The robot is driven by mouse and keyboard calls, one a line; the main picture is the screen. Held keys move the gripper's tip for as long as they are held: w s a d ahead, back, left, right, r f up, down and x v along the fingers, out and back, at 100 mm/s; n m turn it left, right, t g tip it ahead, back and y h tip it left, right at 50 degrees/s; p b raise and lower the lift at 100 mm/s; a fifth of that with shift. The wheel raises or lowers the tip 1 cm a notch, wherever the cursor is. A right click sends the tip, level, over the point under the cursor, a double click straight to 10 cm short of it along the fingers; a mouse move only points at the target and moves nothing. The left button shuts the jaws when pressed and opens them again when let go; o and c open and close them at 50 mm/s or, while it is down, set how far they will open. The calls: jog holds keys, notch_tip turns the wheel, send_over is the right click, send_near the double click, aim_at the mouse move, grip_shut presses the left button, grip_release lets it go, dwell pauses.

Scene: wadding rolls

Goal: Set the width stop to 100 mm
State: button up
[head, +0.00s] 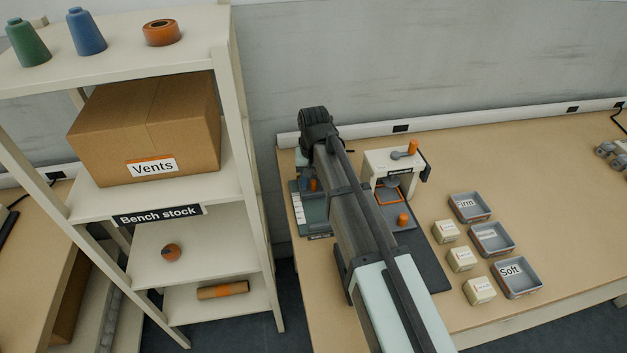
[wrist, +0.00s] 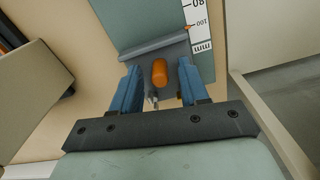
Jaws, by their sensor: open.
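The width stop is a grey bar (wrist: 150,47) across a green plate (wrist: 140,20), with an upright orange knob (wrist: 159,72). The knob also shows in the head view (head: 313,184), left of my arm. A white mm scale (wrist: 203,30) runs along the plate's edge, with 80 and 100 readable. A small orange pointer (wrist: 187,27) lies beside the 100 label; its exact mark is too small to tell. My gripper (wrist: 158,66) is open, its blue fingers on either side of the knob with a gap at each side. In the head view my arm hides most of the gripper.
A cream press-like stand (head: 392,165) with an orange-tipped lever is close right of my arm. Grey trays (head: 492,239) and cream blocks (head: 461,259) lie further right. A shelf unit (head: 245,150) stands left of the bench. The bench's far right is mostly clear.

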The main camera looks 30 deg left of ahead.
aim_at(314, 181)
notch_tip(314, 181, up, 14)
dwell(0.8)
jog(key=shift+f, duration=0.1)
dwell(0.3)
